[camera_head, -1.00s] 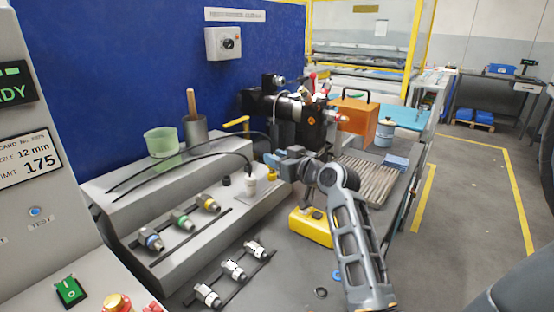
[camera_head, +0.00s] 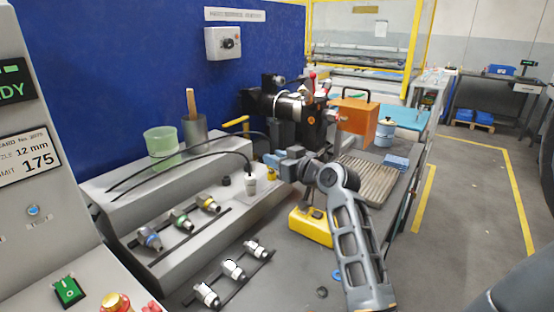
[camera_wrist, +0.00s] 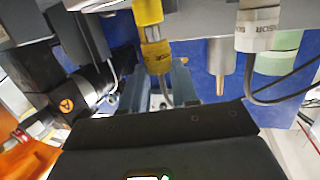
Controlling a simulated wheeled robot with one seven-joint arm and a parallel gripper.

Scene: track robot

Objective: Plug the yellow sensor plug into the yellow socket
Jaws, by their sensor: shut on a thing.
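My gripper (camera_head: 280,161) is over the right end of the grey stepped fixture (camera_head: 190,235), shut on the yellow sensor plug. In the wrist view the plug (camera_wrist: 157,62) shows as a yellow band between the grey fingertips (camera_wrist: 160,85), with a thin cable at it. A yellow collar (camera_wrist: 148,11), which looks like the yellow socket, is in line with it, with a silver section between. I cannot tell whether plug and socket are engaged. In the head view a small yellow part (camera_head: 270,174) shows just beside my fingertips.
A white connector marked SENSOR (camera_wrist: 257,30), also in the head view (camera_head: 250,187), stands close by with a black cable. Blue, green and yellow-ringed fittings (camera_head: 208,204) are on the fixture. A yellow box (camera_head: 312,227) lies below my arm. A green cup (camera_head: 161,140) stands behind.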

